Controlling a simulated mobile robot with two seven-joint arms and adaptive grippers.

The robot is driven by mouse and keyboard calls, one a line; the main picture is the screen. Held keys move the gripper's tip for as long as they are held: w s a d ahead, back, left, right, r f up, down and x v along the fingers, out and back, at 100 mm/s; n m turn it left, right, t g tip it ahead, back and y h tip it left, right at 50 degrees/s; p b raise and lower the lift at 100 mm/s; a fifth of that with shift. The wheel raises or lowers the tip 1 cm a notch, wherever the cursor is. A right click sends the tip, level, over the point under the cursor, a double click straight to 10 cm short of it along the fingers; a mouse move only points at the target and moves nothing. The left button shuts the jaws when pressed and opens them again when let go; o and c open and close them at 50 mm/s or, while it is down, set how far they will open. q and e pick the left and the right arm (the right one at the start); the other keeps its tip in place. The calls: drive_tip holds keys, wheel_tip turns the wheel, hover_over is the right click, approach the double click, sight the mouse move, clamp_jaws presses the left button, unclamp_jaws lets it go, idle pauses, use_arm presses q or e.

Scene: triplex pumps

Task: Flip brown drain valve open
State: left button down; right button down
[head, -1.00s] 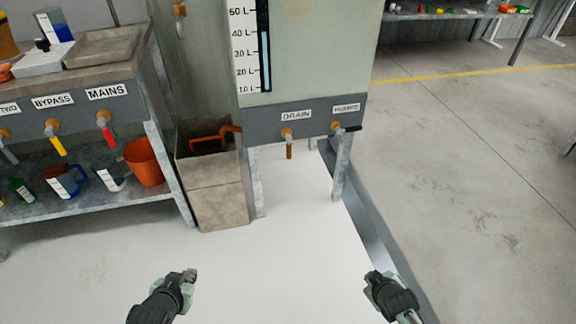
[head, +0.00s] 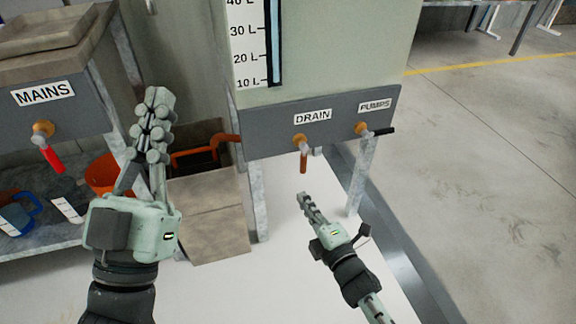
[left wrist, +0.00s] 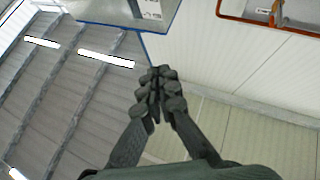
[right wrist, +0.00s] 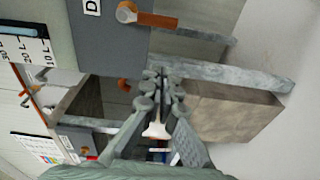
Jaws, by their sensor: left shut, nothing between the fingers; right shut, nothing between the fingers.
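The brown drain valve handle (head: 303,160) hangs straight down from its brass fitting under the DRAIN label (head: 312,115) on the tank's grey panel. It also shows in the right wrist view (right wrist: 158,19), near the top, pointing right. My right gripper (head: 304,197) is shut and empty, a short way below the handle in the head view and apart from it. It shows in the right wrist view too (right wrist: 158,75). My left gripper (head: 156,95) is shut, empty and raised at the left, pointing up, away from the valve.
The PUMPS valve (head: 375,130), with a dark handle pointing right, is just right of the drain valve. Tank legs (head: 360,176) stand below the panel. A stone-coloured bin (head: 208,215) and the red MAINS valve (head: 53,158) are to the left. Open floor lies at right.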

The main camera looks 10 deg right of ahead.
use_arm(q)
drive_tip(key=shift+s+a+r+t, duration=0.15)
drive_tip(key=shift+s+r+t, duration=0.05)
drive_tip(key=shift+r, duration=0.25)
drive_tip(key=shift+s+a+r+t, duration=0.1)
drive_tip(key=shift+s+r+t, duration=0.1)
drive_tip(key=shift+r, duration=0.2)
use_arm(e)
drive_tip(key=shift+w+a+r+n+y, duration=0.3)
drive_tip(key=shift+a+n, duration=0.1)
drive_tip(key=shift+a, duration=0.15)
